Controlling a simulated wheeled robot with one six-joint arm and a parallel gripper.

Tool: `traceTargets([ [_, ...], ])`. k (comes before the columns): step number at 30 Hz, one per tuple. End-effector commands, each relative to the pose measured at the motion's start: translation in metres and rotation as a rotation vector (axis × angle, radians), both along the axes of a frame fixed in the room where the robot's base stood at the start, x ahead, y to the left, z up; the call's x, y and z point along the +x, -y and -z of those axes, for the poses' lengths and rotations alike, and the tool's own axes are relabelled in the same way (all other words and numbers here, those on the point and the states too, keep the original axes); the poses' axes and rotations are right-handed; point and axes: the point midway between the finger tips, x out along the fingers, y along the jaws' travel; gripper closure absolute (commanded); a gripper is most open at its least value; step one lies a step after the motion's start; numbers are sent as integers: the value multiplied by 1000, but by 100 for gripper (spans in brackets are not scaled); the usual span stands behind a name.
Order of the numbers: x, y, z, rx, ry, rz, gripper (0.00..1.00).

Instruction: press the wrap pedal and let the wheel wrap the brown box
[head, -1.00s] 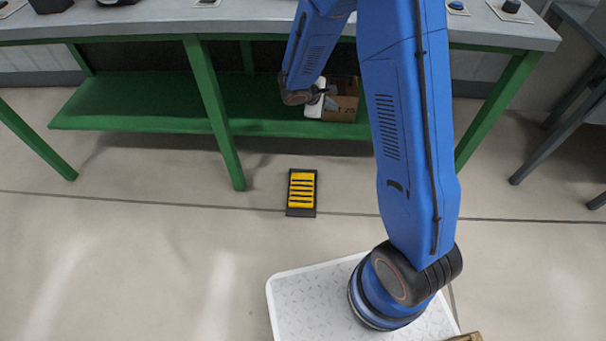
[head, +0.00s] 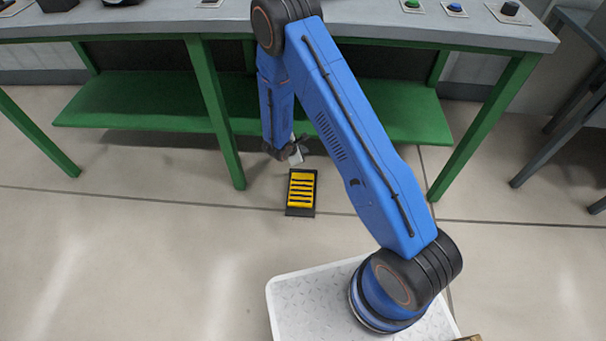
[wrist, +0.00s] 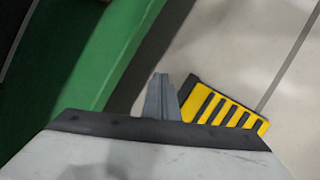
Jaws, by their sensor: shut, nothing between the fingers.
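The wrap pedal (head: 302,191) is a yellow plate with black stripes in a black frame on the floor in front of the green bench. It also shows in the wrist view (wrist: 222,107), partly hidden by my gripper's body. My gripper (head: 304,143) is shut and empty, just behind the pedal near the front of the bench's lower shelf. The brown box on the shelf is hidden behind my arm. No wheel is in view.
The green lower shelf (head: 150,103) and a green bench leg (head: 215,115) stand close to my arm. The grey bench top (head: 140,22) carries buttons, including a green one (head: 411,4) and a blue one (head: 455,8). Floor around the pedal is clear.

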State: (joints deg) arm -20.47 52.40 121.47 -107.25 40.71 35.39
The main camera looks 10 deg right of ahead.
Motion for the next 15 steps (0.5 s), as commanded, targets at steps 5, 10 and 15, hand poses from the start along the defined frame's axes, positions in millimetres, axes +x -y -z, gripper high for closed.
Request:
traceTargets([
  [5,-2,-7,22,-2,-20,-37,100],
  [10,-3,-9,26,-2,-24,-46,100],
  [15,-3,-9,26,-2,-24,-46,100],
])
